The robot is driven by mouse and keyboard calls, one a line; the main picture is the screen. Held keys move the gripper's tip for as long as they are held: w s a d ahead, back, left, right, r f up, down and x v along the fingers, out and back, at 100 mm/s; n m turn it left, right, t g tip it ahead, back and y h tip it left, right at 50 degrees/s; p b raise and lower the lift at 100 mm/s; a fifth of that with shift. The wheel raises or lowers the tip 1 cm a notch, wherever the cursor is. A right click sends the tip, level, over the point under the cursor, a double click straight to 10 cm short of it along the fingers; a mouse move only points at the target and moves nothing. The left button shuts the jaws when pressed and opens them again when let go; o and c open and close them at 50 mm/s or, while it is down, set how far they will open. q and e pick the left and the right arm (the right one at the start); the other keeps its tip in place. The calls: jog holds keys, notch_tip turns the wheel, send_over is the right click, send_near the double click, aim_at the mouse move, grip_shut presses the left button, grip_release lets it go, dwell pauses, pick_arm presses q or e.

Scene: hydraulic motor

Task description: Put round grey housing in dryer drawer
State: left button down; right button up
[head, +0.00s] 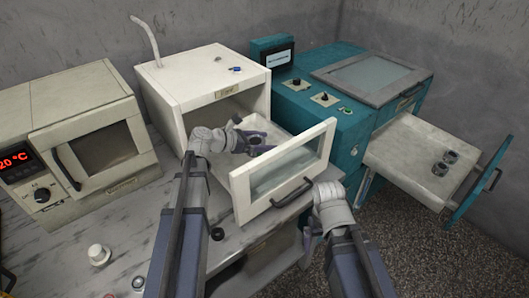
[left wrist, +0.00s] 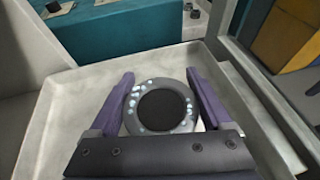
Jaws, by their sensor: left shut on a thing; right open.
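The round grey housing (left wrist: 159,106) is a thick ring with a dark centre and pale droplets on its face. It also shows small and partly covered in the head view (head: 262,149). My left gripper (left wrist: 160,92) is shut on the housing, one purple finger on each side. In the head view my left gripper (head: 252,140) is inside the open, glass-fronted drawer (head: 283,172) of a white cabinet (head: 205,82). Whether the housing touches the drawer floor is unclear. My right arm's wrist shows just right of this drawer's front, but its fingers are hidden.
A teal machine (head: 345,125) at right has an open drawer (head: 400,158) with two small dark round parts (head: 445,162). A cream oven (head: 90,140) stands at left. Small parts, including a white knobbed piece (head: 98,255), lie on the front-left bench.

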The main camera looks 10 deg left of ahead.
pick_arm(q)
notch_tip(320, 180, down, 4)
jog(key=b, duration=0.3)
jog(key=shift+r, duration=0.25)
grip_release()
